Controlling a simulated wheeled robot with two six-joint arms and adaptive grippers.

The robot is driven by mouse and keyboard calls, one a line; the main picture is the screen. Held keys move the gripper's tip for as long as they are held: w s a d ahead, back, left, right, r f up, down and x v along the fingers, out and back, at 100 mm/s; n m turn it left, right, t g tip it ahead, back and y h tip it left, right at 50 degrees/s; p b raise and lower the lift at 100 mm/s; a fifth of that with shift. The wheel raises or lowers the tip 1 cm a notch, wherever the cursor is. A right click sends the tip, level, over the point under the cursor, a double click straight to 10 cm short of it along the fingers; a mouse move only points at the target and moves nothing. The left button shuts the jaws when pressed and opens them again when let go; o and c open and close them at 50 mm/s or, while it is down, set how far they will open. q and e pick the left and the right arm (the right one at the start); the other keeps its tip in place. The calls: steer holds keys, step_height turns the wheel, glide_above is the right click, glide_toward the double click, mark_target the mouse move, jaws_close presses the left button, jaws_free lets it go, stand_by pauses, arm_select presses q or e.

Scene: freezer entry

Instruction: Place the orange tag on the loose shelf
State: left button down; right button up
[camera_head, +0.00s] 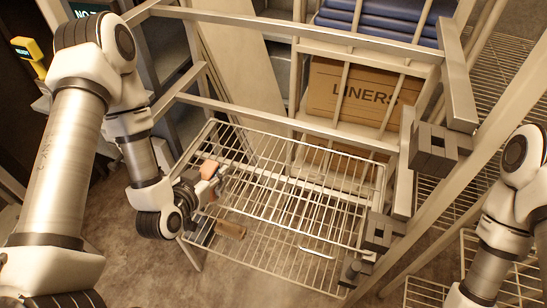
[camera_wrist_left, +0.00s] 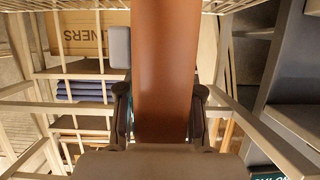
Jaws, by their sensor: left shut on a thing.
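My left gripper (camera_head: 209,178) is shut on the orange tag (camera_head: 208,169) near the left edge of the wire shelf (camera_head: 345,214). The wire shelf, which seems to be the loose shelf, spans the middle of the head view. In the left wrist view the orange tag (camera_wrist_left: 165,62) stands long and flat between the two fingers of the left gripper (camera_wrist_left: 160,110). I cannot tell whether the tag touches the shelf wires. My right arm shows at the right edge, but its gripper is out of view.
A brown block (camera_head: 230,229) and a thin silver piece (camera_head: 315,252) lie at or below the wires. Metal frame bars cross above the shelf. A LINERS box (camera_head: 350,95) and blue folded stacks (camera_head: 380,14) stand behind. Grey blocks (camera_head: 435,148) sit on the right post.

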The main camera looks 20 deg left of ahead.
arm_select(q)
steer(key=b, duration=0.2)
steer(key=w+f+b, duration=0.1)
steer(key=b, duration=0.1)
steer(key=shift+w+d, duration=0.25)
steer(key=shift+w, duration=0.05)
steer(key=shift+w+d+r+p+x, duration=0.1)
steer(key=shift+d+r+p+x, duration=0.25)
steer(key=shift+x, duration=1.95)
steer(key=shift+w+d+r+p+x, duration=0.1)
steer(key=shift+d+r+p+x, duration=0.3)
steer(key=shift+x, duration=1.9)
steer(key=shift+w+d+r+p+x, duration=0.15)
steer(key=shift+d+x, duration=0.35)
steer(key=shift+x, duration=1.8)
steer(key=shift+s+f, duration=0.15)
steer(key=shift+f, duration=0.1)
steer(key=c, duration=0.7)
jaws_free()
steer(key=shift+c, duration=0.2)
steer(key=shift+r, duration=0.2)
steer(key=v, duration=1.2)
steer(key=shift+b, duration=0.3)
